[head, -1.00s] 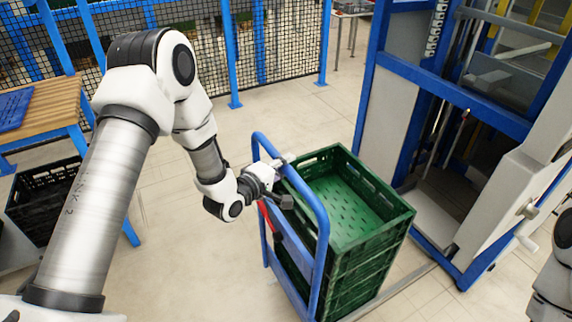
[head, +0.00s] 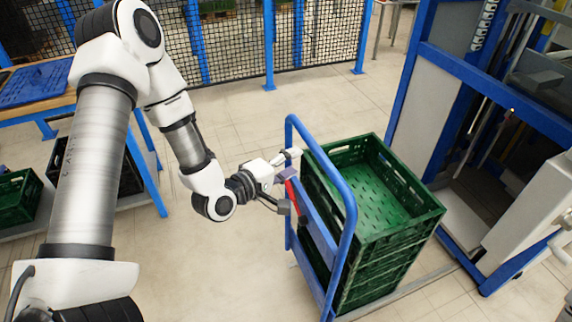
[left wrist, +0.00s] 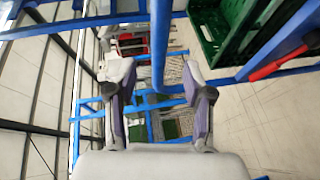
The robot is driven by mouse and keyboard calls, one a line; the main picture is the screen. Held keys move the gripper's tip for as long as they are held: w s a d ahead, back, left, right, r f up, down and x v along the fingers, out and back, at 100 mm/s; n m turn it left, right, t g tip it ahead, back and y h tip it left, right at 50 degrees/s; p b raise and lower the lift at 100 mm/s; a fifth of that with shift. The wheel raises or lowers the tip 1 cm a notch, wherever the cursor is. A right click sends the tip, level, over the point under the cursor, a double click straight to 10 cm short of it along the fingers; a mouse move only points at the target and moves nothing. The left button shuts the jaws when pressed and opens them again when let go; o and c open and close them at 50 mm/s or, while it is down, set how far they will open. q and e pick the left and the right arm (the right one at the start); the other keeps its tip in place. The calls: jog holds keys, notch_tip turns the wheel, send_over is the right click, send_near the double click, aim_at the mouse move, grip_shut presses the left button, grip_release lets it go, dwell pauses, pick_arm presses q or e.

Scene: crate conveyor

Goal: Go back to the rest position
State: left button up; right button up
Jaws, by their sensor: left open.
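My left gripper (head: 287,182) is open and empty, its two fingers apart, just left of the blue push handle (head: 346,205) of a trolley. In the left wrist view the open fingers (left wrist: 160,82) also show, with a blue bar of the handle running between them in the picture. I cannot tell whether a finger touches the handle. A stack of green crates (head: 398,240) stands on the trolley, and the top crate looks empty. My right gripper is not in view.
A blue-framed machine (head: 425,95) stands right of the trolley. A wooden table with a blue tray (head: 35,84) is at the left, with crates (head: 18,196) below. A mesh fence (head: 320,35) runs along the back. The floor left of the trolley is clear.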

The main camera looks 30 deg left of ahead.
pick_arm(q)
jog(key=shift+v, duration=0.85)
jog(key=shift+s, duration=0.1)
jog(key=s+d+f+m+g+y, duration=0.1)
jog(key=s+d+f+m+g, duration=0.3)
jog(key=s+f, duration=0.5)
jog(key=s+d+f+m+g, duration=0.25)
jog(key=s+f+g, duration=0.25)
jog(key=f, duration=0.8)
jog(key=s+a+f+m+g+y, duration=0.1)
jog(key=s+f+m+g, duration=0.1)
jog(key=s, duration=0.4)
jog(key=s+a+f+m+g+y, duration=0.1)
jog(key=s+f+m+g+y, duration=0.1)
jog(key=s+m+g, duration=0.2)
jog(key=shift+s+a+f+m+g, duration=0.35)
jog(key=shift+s+m, duration=0.3)
jog(key=shift+s, duration=0.55)
jog(key=shift+c, duration=0.4)
